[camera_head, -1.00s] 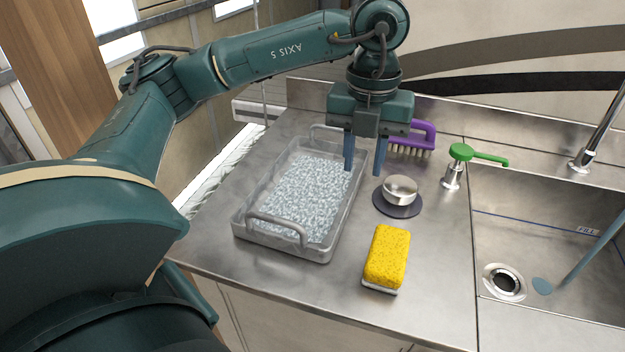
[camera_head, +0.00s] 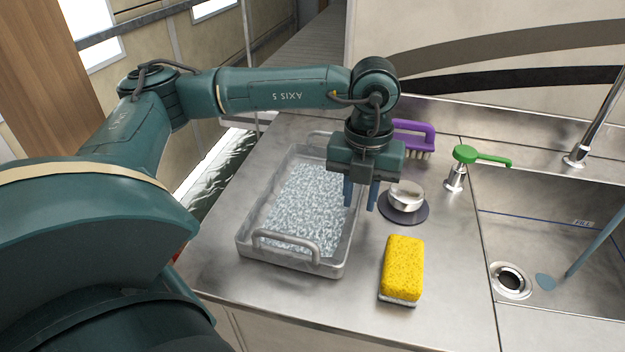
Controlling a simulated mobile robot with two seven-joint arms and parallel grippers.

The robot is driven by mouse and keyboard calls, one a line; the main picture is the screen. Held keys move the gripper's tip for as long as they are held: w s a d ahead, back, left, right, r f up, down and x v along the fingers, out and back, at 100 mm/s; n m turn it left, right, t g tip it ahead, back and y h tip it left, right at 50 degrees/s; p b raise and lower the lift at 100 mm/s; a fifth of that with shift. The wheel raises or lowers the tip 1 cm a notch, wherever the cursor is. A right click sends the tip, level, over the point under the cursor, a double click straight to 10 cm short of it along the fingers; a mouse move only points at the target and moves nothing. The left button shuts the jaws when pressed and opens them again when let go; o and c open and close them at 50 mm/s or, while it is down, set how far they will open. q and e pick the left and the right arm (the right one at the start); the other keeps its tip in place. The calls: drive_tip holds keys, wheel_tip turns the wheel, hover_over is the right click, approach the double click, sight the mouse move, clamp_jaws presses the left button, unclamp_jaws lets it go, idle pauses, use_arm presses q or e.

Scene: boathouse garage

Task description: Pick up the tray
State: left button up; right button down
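The tray (camera_head: 342,268) is a grey, see-through rectangular pan with raised handles at its near and far ends. It sits flat on the steel counter and holds a bluish-white, rippled filling. My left gripper (camera_head: 360,207) points down at the tray's right edge. Its two blue fingers are apart with nothing seen between them; one finger appears over the inside of the tray, the other by the outer side. I cannot tell whether either touches the tray wall. The gripper body hides part of the tray's far right corner. My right gripper is not in view.
A small metal bowl (camera_head: 406,195) on a dark round mat (camera_head: 403,217) stands right of the gripper. A yellow sponge (camera_head: 403,265) lies nearer. A purple brush (camera_head: 414,128) and a green-topped pump (camera_head: 466,153) stand behind. The sink (camera_head: 560,240) is at right.

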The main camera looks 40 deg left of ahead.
use_arm(q)
clamp_jaws()
drive_tip(key=shift+r, duration=0.1)
idle(0.4)
